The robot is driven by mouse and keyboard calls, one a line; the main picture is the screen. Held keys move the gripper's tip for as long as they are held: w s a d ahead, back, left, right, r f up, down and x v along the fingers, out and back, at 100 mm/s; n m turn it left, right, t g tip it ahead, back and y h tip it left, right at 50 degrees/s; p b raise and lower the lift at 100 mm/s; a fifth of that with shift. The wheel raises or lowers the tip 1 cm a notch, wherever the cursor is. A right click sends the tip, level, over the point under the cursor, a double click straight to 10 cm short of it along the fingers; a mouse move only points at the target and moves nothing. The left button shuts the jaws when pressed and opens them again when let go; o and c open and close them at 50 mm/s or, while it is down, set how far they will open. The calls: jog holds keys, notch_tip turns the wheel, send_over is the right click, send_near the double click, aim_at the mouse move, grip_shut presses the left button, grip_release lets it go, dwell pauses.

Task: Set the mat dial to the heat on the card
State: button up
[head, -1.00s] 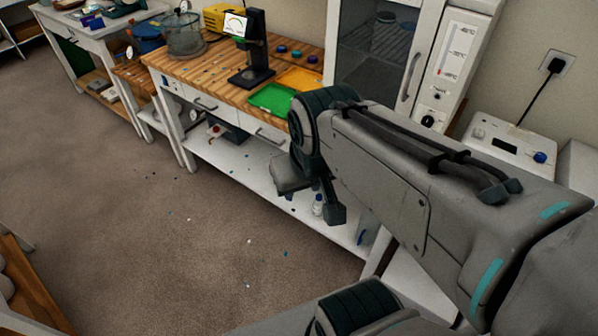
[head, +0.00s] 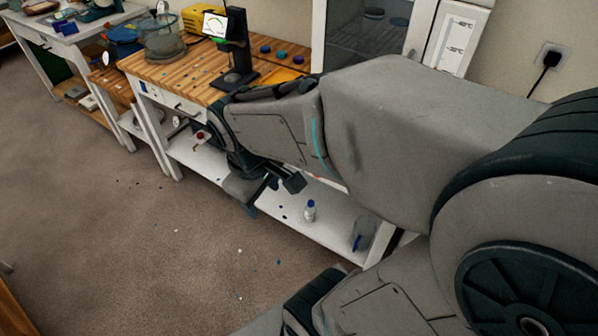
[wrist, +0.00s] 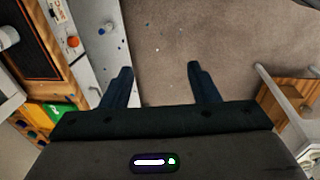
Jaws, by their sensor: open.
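My gripper (head: 268,188) hangs in front of the wooden bench, low over the shelf's front edge. In the wrist view my gripper (wrist: 160,70) has its two fingers spread, with bare floor between them and nothing held. A dark flat panel with an orange border (wrist: 35,35) shows at the upper left of the wrist view; I cannot tell whether it is the mat. A small pale card-like piece with dark print (wrist: 58,10) lies near it, too small to read. An orange round piece (wrist: 73,41) is beside these. I cannot make out the mat dial for certain.
The wooden bench (head: 190,75) carries a black stand (head: 238,50) with a lit screen and several coloured cups. A bottle (head: 310,211) stands on the white lower shelf (head: 335,225). The floor (head: 130,230) at left is open, with small scattered specks.

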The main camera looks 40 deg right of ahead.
jog(key=w+d+f+n+g+h+b, duration=0.1)
jog(key=d+f+n+g+h+b, duration=0.3)
jog(key=f+n, duration=0.7)
jog(key=w+d+f+n+g+h+b, duration=0.2)
jog(key=d+f+n+h+b, duration=0.6)
jog(key=f, duration=0.6)
jog(key=w+d+f+n+t+h+b, duration=0.2)
jog(key=w+f+n+t+h+b, duration=0.3)
jog(key=n, duration=1.1)
jog(key=w+d+f+n+t+h+b, duration=0.1)
jog(key=w+f+n+t+h+b, duration=0.5)
jog(key=n, duration=0.9)
jog(key=w+d+r+n+t+y+p, duration=0.1)
jog(key=w+d+r+y+p, duration=0.1)
jog(key=d, duration=1)
notch_tip(320, 180, up, 2)
jog(key=shift+w+r+t+y, duration=0.1)
jog(key=shift+w+t+y, duration=0.3)
jog(key=shift+w+y, duration=0.5)
jog(key=shift+w, duration=0.2)
jog(key=c, duration=1)
